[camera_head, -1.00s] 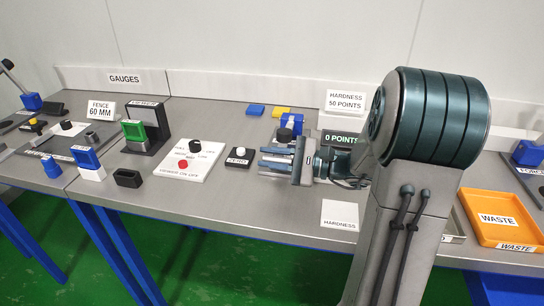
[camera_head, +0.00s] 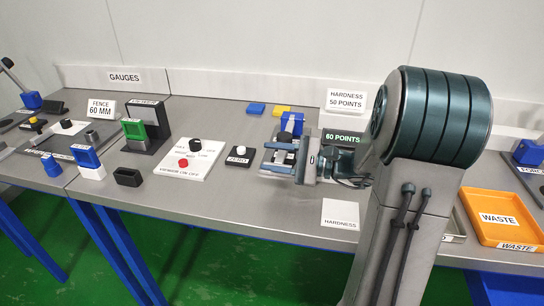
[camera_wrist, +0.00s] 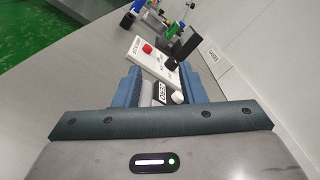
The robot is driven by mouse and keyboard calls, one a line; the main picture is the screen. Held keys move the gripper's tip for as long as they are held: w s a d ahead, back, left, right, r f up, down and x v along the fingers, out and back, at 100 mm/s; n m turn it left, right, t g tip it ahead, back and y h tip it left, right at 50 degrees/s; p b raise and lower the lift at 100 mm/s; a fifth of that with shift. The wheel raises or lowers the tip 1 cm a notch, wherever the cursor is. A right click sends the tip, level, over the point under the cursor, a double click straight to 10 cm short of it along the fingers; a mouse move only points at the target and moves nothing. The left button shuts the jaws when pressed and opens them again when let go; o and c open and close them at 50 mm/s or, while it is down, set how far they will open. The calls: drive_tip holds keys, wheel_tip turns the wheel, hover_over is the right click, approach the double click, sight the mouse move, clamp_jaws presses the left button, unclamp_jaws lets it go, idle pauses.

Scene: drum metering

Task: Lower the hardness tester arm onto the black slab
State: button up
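The hardness tester stands at the back of the bench, its blue upright (camera_head: 292,121) showing behind my gripper. The dark end of its arm (camera_head: 285,136) sits just in front of the upright, partly hidden by my gripper. My gripper (camera_head: 276,156) is low over the tester's base and points left. In the wrist view its two blue fingers (camera_wrist: 160,90) stand apart, with the ZERO block showing between them. The fingers hide most of the base, and I cannot make out the black slab clearly. The tester display (camera_head: 343,137) reads 60 POINTS.
The ZERO block (camera_head: 238,157) with its white button is just left of my gripper. A white switch panel (camera_head: 190,160) lies further left. A HARDNESS card (camera_head: 340,214) lies in front, and an orange WASTE tray (camera_head: 492,219) is at the right. A sign (camera_head: 346,97) reads HARDNESS 50 POINTS.

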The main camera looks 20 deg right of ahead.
drive_tip(key=v, duration=1.3)
drive_tip(key=shift+f, duration=0.1)
drive_tip(key=shift+s+a, duration=0.1)
drive_tip(key=shift+a, duration=0.25)
drive_tip(key=s+a+r+n+g+h+p, duration=0.2)
drive_tip(key=s+a+n+g+h+p, duration=0.5)
drive_tip(key=a, duration=0.6)
drive_tip(key=s+r+n+t+h+p, duration=0.1)
drive_tip(key=s+r+n+h+p, duration=0.4)
drive_tip(key=n+h, duration=0.3)
drive_tip(key=shift+s+h, duration=0.4)
drive_tip(key=shift+s, duration=0.3)
